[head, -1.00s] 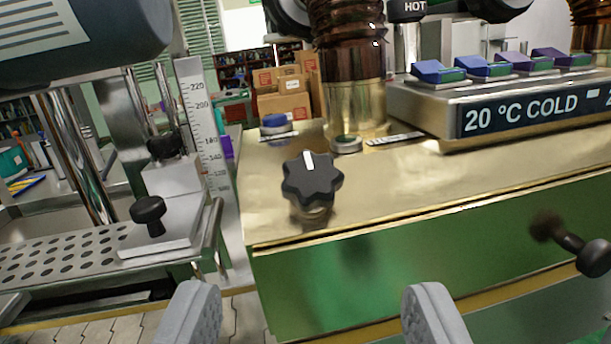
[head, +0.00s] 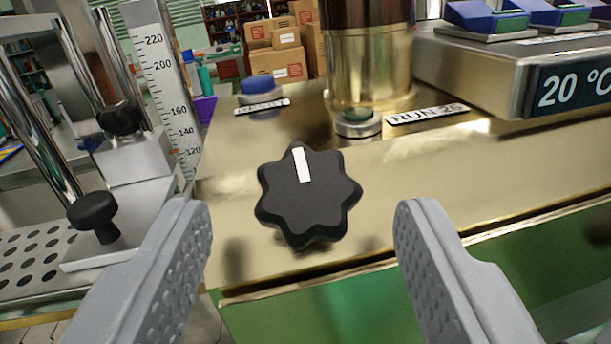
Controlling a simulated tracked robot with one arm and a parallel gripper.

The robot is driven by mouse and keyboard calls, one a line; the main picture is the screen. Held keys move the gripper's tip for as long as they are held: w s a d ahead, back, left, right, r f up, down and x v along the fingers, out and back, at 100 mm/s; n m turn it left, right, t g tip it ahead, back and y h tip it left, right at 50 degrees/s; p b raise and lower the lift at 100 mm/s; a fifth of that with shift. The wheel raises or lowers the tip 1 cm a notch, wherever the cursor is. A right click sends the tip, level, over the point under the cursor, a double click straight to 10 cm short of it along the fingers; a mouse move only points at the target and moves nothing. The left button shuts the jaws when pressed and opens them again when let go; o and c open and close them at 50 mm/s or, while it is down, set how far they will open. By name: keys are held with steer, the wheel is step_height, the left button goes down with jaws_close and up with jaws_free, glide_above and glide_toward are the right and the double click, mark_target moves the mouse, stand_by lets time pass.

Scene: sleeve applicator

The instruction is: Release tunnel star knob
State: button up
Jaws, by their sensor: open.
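The black star knob (head: 308,196) stands on the brass-coloured top of the machine, near its front edge. A white mark on its face points up and slightly left. My gripper (head: 303,215) is open, with one grey ridged finger on each side of the knob. Both fingers are apart from the knob, with a gap on the left and on the right. The knob's stem is hidden under its head.
A brass column (head: 368,65) and a display box (head: 570,85) stand further back. At left are a ruler (head: 165,80), a small black knob (head: 94,212) and a perforated plate (head: 25,250).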

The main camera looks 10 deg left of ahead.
steer(key=shift+w, duration=1.05)
